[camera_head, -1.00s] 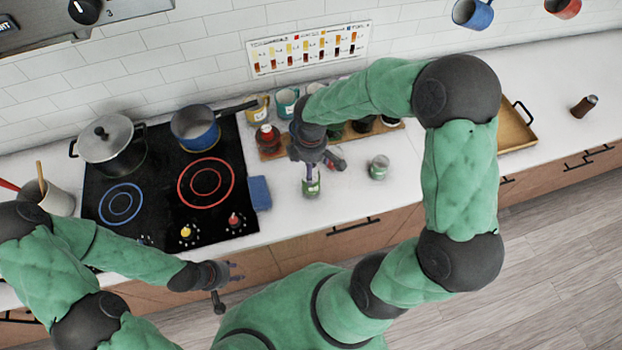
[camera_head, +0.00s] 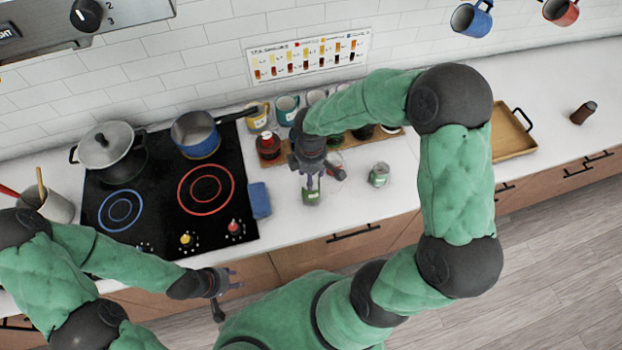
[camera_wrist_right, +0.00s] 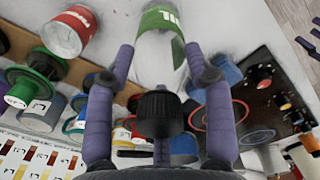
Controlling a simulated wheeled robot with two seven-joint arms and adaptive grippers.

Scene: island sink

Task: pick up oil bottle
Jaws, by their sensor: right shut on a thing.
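The oil bottle, a clear bottle with a green label and black cap, shows in the right wrist view (camera_wrist_right: 162,20) between the purple fingers. In the head view its green lower part (camera_head: 311,196) shows below my right gripper (camera_head: 311,178), over the counter right of the stove. My right gripper (camera_wrist_right: 160,55) is shut on it. I cannot tell whether the bottle touches the counter. My left gripper (camera_head: 228,291) is open and empty, in front of the counter's front edge.
Behind are a red-filled container (camera_head: 268,145) and several mugs and jars. A blue sponge (camera_head: 260,200) lies beside the stove (camera_head: 145,225). A wooden tray (camera_head: 512,135) is further right.

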